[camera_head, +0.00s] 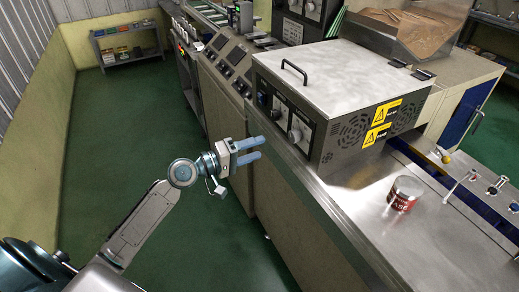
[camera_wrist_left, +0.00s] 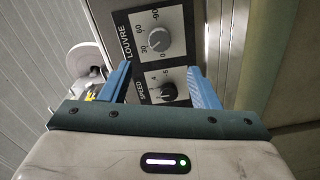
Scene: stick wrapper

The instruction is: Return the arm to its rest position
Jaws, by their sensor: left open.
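My left arm (camera_head: 140,222) reaches in from the lower left of the head view, over the green floor in front of the machine. My left gripper (camera_head: 259,148) is open, with its two blue fingers apart and nothing between them. It is beside the metal machine bench, left of the control box (camera_head: 335,85). In the left wrist view, the gripper (camera_wrist_left: 160,88) shows both blue fingers spread, with a LOUVRE knob (camera_wrist_left: 154,41) and a SPEED knob (camera_wrist_left: 168,91) on a panel beyond them. My right gripper is not in view.
Green floor (camera_head: 115,130) lies clear to the left, with a shelf (camera_head: 128,48) at the back.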

